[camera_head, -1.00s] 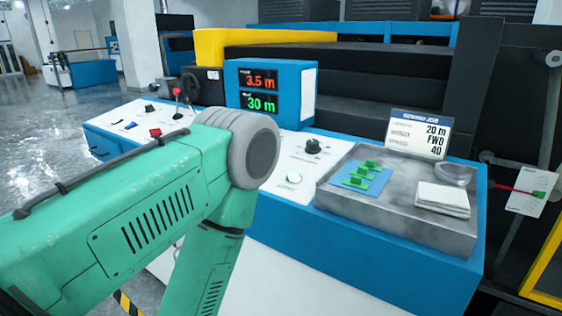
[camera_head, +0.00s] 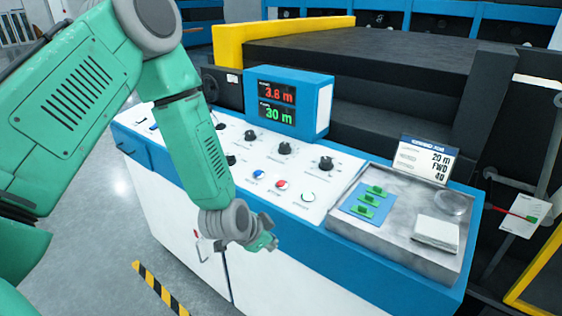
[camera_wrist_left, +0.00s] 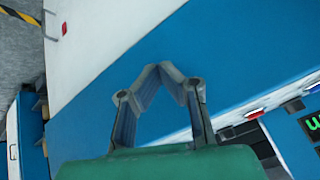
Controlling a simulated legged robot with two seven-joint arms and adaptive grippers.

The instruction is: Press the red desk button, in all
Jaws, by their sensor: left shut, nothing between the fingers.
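My right gripper is not in view.
Several black knobs (camera_head: 285,148) stand on the panel behind the buttons. A blue display box (camera_head: 318,100) reads 3.8 m and 30 m. A grey tray (camera_head: 395,238) with green pieces and a white stack is at the right.

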